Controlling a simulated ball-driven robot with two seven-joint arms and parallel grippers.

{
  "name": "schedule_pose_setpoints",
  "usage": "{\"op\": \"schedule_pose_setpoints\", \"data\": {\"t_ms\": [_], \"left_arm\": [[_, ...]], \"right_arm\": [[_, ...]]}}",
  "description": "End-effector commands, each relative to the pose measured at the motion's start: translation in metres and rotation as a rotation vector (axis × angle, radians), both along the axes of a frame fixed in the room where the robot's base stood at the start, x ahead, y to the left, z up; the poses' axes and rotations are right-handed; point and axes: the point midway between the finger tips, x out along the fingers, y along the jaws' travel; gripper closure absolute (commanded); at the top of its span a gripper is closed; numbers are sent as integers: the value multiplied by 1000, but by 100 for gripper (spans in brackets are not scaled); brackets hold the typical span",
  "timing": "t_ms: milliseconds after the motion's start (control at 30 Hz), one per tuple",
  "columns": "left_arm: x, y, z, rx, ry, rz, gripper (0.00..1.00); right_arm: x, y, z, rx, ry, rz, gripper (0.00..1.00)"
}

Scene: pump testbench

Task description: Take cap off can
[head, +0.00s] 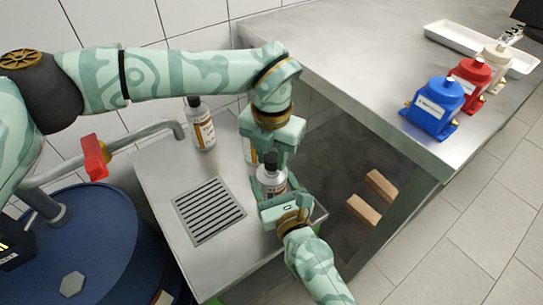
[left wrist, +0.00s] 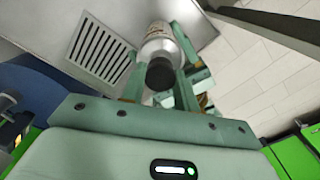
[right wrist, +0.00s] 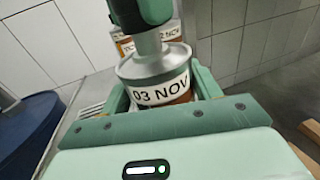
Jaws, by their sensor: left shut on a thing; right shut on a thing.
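The can (head: 271,180) is a small silver bottle with a narrow neck, a dark cap (head: 270,160) and a label reading "03 NOV" in the right wrist view (right wrist: 160,92). It stands roughly upright. My right gripper (head: 272,193) is shut around the can's body from the front. My left gripper (head: 273,154) reaches down from above, shut on the cap. In the left wrist view the cap (left wrist: 160,73) sits between its fingers, in line with the can's shoulder (left wrist: 158,45). The cap appears to be on the neck; any small gap cannot be told.
Other similar bottles (head: 201,125) stand behind on the metal counter (head: 160,170), which has a drain grate (head: 209,211). A blue barrel (head: 90,240) is at left. Blue (head: 434,106) and red (head: 469,80) containers stand on the right bench. Wooden blocks (head: 363,209) lie below.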

Motion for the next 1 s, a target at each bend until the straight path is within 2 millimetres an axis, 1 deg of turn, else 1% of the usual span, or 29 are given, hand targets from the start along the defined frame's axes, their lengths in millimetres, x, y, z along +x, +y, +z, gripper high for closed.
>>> {"op": "schedule_pose_setpoints", "data": {"t_ms": [300,667,767,1000], "left_arm": [[0,0,11,0,1,0,97],[0,0,12,-1,0,0,97],[0,0,20,-1,-2,-1,97],[0,0,50,-1,-2,0,97]], "right_arm": [[0,0,0,0,0,-1,78],[0,0,0,0,1,-1,78],[0,0,0,0,1,-1,78],[0,0,0,0,1,-1,78]]}}
